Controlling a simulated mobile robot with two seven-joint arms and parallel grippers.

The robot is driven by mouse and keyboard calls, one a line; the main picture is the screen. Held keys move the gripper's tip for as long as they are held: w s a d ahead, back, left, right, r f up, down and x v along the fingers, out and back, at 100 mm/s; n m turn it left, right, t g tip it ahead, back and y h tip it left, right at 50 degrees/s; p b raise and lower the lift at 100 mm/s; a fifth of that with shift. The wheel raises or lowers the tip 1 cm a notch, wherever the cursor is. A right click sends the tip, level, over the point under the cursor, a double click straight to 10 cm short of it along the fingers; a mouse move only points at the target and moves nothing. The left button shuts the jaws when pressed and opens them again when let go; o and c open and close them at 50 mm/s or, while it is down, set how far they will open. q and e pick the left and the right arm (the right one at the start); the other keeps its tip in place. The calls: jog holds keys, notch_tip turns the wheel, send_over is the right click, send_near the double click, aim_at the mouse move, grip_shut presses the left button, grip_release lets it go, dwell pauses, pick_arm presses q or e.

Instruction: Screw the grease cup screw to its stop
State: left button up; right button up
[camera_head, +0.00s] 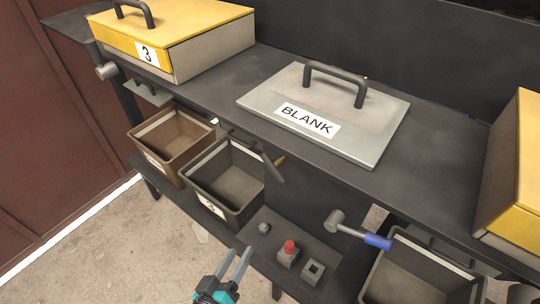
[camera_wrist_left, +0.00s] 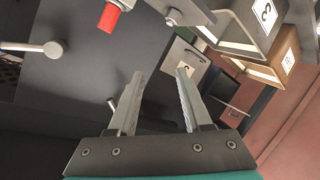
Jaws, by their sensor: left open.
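On the low dark shelf (camera_head: 258,252) stand a small round grey metal piece (camera_head: 264,229), a grey block with a red cap (camera_head: 289,250) and a grey block with a square opening (camera_head: 313,271). I cannot tell for sure which of them is the grease cup screw. In the left wrist view the red cap (camera_wrist_left: 109,18) and a grey metal piece (camera_wrist_left: 174,16) show at the top, beyond the fingertips. My left gripper (camera_head: 240,257) is open and empty, in front of the shelf's left part; it also shows in the left wrist view (camera_wrist_left: 160,72). My right gripper is out of view.
A lever with a blue grip (camera_head: 377,242) sticks out right of the shelf. Open bins, brown (camera_head: 162,134) and dark (camera_head: 215,198), stand to the left, another (camera_head: 425,272) to the right. Above is a dark bench (camera_head: 215,95) with a BLANK lid (camera_head: 375,136) and yellow-topped boxes (camera_head: 190,22).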

aim_at(268, 166)
pick_arm(q)
notch_tip(268, 166, up, 15)
jog(key=w+d+n+t+h+p, duration=0.1)
jog(key=d+n+t+h, duration=0.1)
jog(key=t, duration=0.1)
jog(key=x, duration=1.5)
jog(key=shift+w+a+f, duration=0.1)
jog(key=shift+w+a, duration=0.15)
jog(key=shift+w, duration=0.05)
grip_shut()
